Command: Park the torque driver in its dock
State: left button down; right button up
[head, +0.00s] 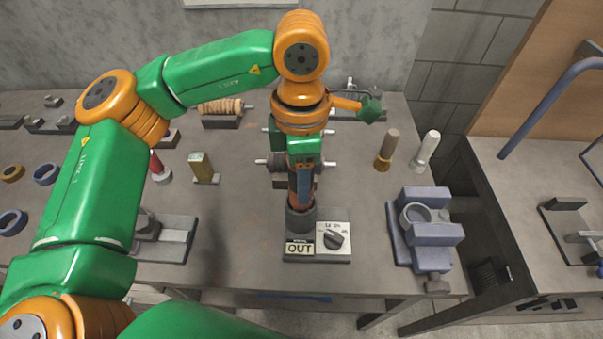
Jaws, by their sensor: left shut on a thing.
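My left gripper (302,178) points down over the near middle of the bench, shut on an upright thing that I take to be the torque driver. The fingers and wrist hide most of it, and only narrow dark and orange parts show. The gripper's lower end lines up with the cup; I cannot tell how deep the driver sits. My right gripper is not in view.
A blue-grey vise (432,234) stands to the right. Two upright handled tools (387,150) (427,151) stand behind it. A spool (220,107) and a small brass block (203,167) stand at the back left. Rings (46,174) lie at the far left.

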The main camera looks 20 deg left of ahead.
pick_arm(q)
jog(key=shift+f+b, duration=0.85)
jog(key=shift+f, duration=0.1)
dwell(0.6)
jog(key=shift+c, duration=1.1)
grip_release()
